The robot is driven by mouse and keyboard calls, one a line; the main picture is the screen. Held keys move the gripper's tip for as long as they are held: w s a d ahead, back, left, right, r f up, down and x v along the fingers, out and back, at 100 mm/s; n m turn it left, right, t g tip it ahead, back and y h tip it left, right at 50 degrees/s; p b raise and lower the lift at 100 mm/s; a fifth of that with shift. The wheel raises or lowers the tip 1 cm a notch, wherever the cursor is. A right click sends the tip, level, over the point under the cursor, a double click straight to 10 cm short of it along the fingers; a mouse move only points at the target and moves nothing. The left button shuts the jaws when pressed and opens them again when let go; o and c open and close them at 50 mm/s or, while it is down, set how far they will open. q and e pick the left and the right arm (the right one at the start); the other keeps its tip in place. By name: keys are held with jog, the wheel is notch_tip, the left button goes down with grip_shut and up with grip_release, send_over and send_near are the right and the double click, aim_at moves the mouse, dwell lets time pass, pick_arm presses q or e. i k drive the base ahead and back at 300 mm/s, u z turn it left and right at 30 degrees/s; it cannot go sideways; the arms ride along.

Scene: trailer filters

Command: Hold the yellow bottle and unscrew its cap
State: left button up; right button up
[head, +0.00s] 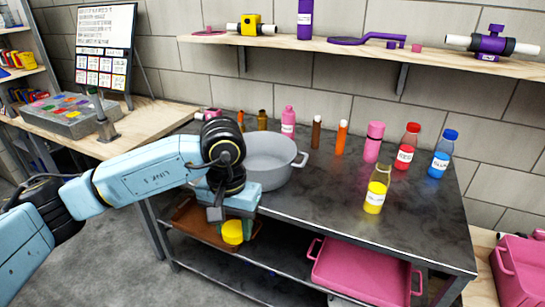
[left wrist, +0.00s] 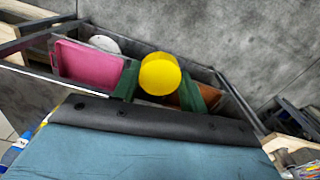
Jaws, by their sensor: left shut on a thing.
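The yellow bottle (head: 376,192) stands upright on the dark tabletop, right of the middle in the head view. Its neck is clear and no yellow cap shows on top of it. My left gripper (head: 230,221) is shut on a round yellow cap (head: 232,233), well to the left of the bottle and around the table's front edge. In the left wrist view the yellow cap (left wrist: 160,74) sits between the two green fingers. My right gripper is not in view.
A grey pot (head: 272,160) stands behind my left gripper. Red (head: 406,147) and blue (head: 443,155) bottles and a pink bottle (head: 373,143) stand behind the yellow one. A pink tray (head: 365,270) lies on the lower shelf.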

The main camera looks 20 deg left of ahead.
aim_at(379, 182)
jog(key=u, duration=0.1)
jog(key=i, duration=1.1)
jog(key=z, duration=0.8)
